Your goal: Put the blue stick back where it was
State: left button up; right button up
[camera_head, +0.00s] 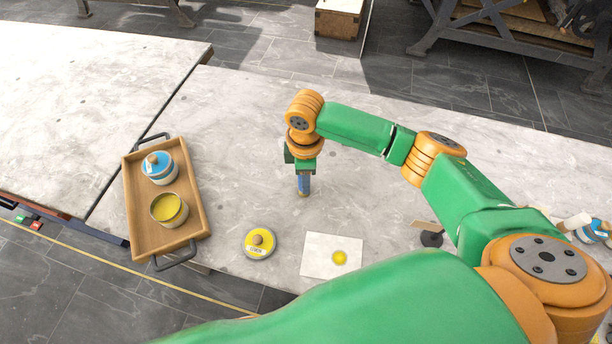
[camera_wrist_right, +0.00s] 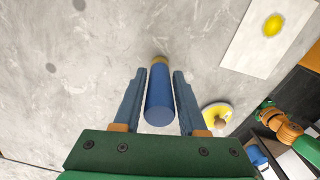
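The blue stick (camera_wrist_right: 159,98) points along my right gripper's reach, its round blue end towards the wrist camera and a tan end away from it. In the head view the blue stick (camera_head: 303,184) is upright below the gripper, at or just above the grey table. My right gripper (camera_wrist_right: 160,72) has one finger on each side of the stick, very close to it. I cannot tell whether the fingers press on it, nor whether its lower end touches the table. My left gripper is not in view.
A wooden tray (camera_head: 143,235) at left holds a blue-lidded jar (camera_head: 159,168) and an open yellow jar (camera_head: 168,210). A yellow lid (camera_head: 258,243) and a white sheet (camera_head: 318,258) with a yellow spot lie nearer. A dark-based tool (camera_head: 431,239) and another jar (camera_head: 592,232) are at right.

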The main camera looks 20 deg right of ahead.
jog(key=shift+o, duration=1.1)
notch_tip(320, 180, up, 12)
jog(key=shift+r, duration=0.15)
